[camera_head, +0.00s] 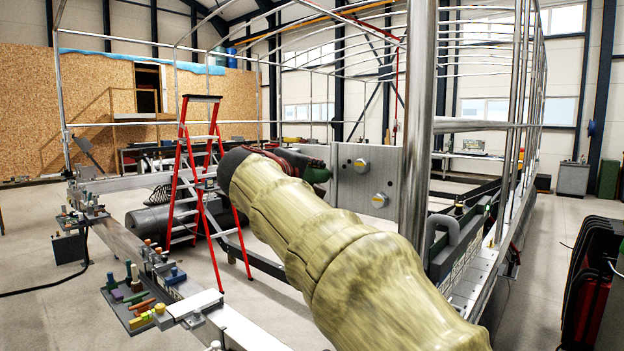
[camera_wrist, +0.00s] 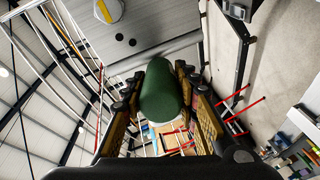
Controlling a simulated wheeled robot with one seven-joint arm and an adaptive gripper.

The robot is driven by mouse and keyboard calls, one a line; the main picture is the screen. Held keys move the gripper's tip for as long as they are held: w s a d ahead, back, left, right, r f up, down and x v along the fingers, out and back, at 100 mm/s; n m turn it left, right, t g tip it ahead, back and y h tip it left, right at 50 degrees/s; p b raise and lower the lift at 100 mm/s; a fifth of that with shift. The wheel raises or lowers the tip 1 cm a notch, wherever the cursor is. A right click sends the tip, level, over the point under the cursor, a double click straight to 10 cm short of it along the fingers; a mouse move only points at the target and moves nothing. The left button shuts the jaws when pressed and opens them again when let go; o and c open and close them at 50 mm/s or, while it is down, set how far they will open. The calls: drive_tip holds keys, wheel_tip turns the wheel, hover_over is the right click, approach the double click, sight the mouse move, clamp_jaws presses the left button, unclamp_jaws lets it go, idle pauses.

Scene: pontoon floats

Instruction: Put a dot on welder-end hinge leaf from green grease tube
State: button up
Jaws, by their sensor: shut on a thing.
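The green grease tube (camera_wrist: 160,92) is held between the two finger pads of my gripper (camera_wrist: 158,88). In the head view, a small part of the green tube (camera_head: 317,173) shows at the end of my gripper (camera_head: 305,166), close to a grey metal plate with two bolts (camera_head: 352,184). This plate, which looks like the hinge leaf, also fills the upper middle of the wrist view (camera_wrist: 165,22). Whether the tube touches the plate cannot be told. No grease dot can be made out. My arm hides part of the lower plate area.
A thick upright steel post (camera_head: 417,130) stands just right of the plate. A red stepladder (camera_head: 203,170) stands to the left behind my arm. A narrow beam with trays of small tools (camera_head: 140,300) runs at lower left. Dark red-sided items (camera_head: 590,290) stand at right.

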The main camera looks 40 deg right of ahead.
drive_tip(key=shift+w+a+p, duration=0.15)
drive_tip(key=shift+w+p, duration=0.05)
drive_tip(key=shift+w, duration=0.8)
drive_tip(key=shift+w+a+p, duration=0.1)
drive_tip(key=shift+w+p, duration=0.05)
drive_tip(key=shift+w, duration=0.85)
drive_tip(key=shift+s+a+b, duration=0.15)
drive_tip(key=shift+a+b, duration=0.15)
drive_tip(key=shift+a, duration=0.7)
drive_tip(key=shift+s+a+b, duration=0.2)
drive_tip(key=shift+a+b, duration=0.05)
drive_tip(key=shift+a, duration=0.7)
drive_tip(key=shift+s+a+b, duration=0.15)
drive_tip(key=shift+a+b, duration=0.15)
drive_tip(key=shift+a, duration=0.7)
drive_tip(key=shift+a, duration=0.1)
drive_tip(key=a, duration=0.2)
drive_tip(key=shift+s+a+b, duration=0.2)
drive_tip(key=shift+a+b, duration=0.1)
drive_tip(key=shift+a, duration=0.05)
drive_tip(key=shift+d, duration=0.1)
drive_tip(key=w+d, duration=0.1)
drive_tip(key=d, duration=0.5)
drive_tip(key=shift+d, duration=0.4)
drive_tip(key=shift+w+d, duration=0.15)
drive_tip(key=shift+d, duration=0.75)
